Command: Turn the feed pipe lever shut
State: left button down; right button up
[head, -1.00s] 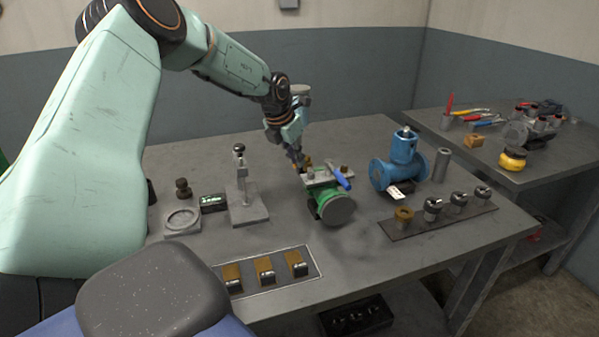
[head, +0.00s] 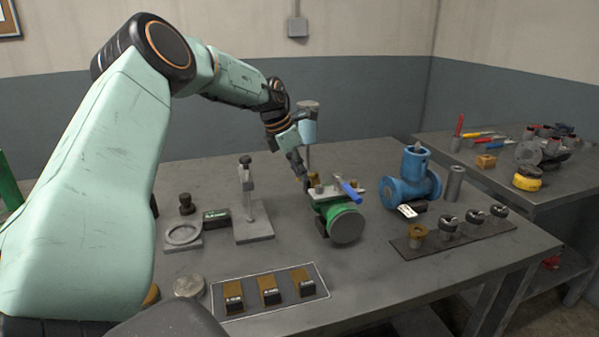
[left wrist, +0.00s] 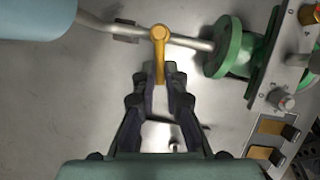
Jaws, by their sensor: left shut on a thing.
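The feed pipe lever (left wrist: 160,62) is yellow-orange and shows in the left wrist view. Its round hub sits on a grey pipe (left wrist: 190,42), and its arm points down the picture, roughly across the pipe. The pipe runs into a green flange (left wrist: 228,48). My left gripper (left wrist: 160,82) is shut on the lever's arm, one finger on each side. In the head view my left gripper (head: 303,180) is behind and left of the green pump (head: 346,224); the lever itself is mostly hidden there. My right gripper is not in view.
A blue valve body (head: 408,180) stands to the right, behind a dark rack (head: 462,238). A grey stand (head: 252,228) is to the left, and a framed panel with brown-and-black blocks (head: 245,310) lies in front.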

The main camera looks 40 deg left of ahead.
pick_arm(q)
jog(key=shift+r, duration=0.1)
jog(key=c, duration=1.4)
grip_release()
jog(key=v, duration=1.2)
jog(key=shift+s, duration=0.1)
